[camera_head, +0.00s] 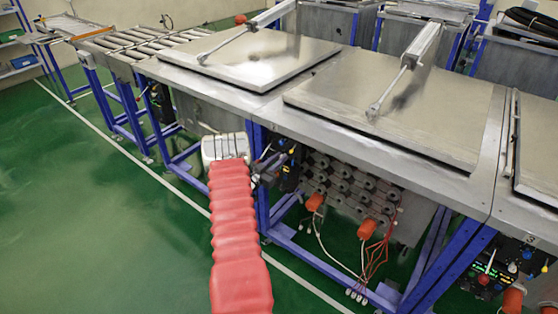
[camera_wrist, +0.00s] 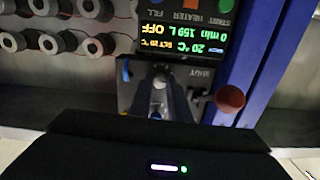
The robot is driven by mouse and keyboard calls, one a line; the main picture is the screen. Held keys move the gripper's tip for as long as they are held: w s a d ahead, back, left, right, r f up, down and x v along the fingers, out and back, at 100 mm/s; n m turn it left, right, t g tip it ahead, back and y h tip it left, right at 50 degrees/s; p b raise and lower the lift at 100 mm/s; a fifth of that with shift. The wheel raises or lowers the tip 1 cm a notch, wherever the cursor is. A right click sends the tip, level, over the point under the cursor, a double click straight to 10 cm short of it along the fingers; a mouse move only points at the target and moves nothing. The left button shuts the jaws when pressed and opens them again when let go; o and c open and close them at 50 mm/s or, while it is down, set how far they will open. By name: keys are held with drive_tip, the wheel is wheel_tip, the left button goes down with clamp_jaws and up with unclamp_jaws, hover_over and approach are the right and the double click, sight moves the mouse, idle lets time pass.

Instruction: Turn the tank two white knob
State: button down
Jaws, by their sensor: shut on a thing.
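A control panel with an upside-down lit display (camera_wrist: 180,45) fills the upper middle of the wrist view. A small pale knob (camera_wrist: 160,82) sits just below the display, with my gripper (camera_wrist: 160,100) shut on it. The fingers are dark and hard to make out, and they hide part of the knob. A red ball-ended lever (camera_wrist: 229,98) stands to the right of the knob, apart from the fingers. In the head view my gripper (camera_head: 268,172) reaches the panel (camera_head: 285,155) under the tank's front edge; the knob is too small to tell there.
A blue frame post (camera_wrist: 258,60) stands close right of the panel in the wrist view. Several round grey fittings (camera_wrist: 50,42) are at the left. Closed metal lids (camera_head: 262,58) (camera_head: 400,105) top the tanks. Another panel (camera_head: 495,270) is at lower right. Green floor (camera_head: 90,220) is clear at left.

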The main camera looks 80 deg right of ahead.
drive_tip(key=m, duration=1)
drive_tip(key=shift+a+f, duration=0.1)
drive_tip(key=shift+s, duration=0.1)
idle(0.4)
drive_tip(key=c, duration=1.7)
unclamp_jaws()
drive_tip(key=shift+o, duration=0.2)
drive_tip(key=v, duration=1.3)
drive_tip(key=shift+w+a, duration=0.25)
drive_tip(key=shift+a, duration=0.05)
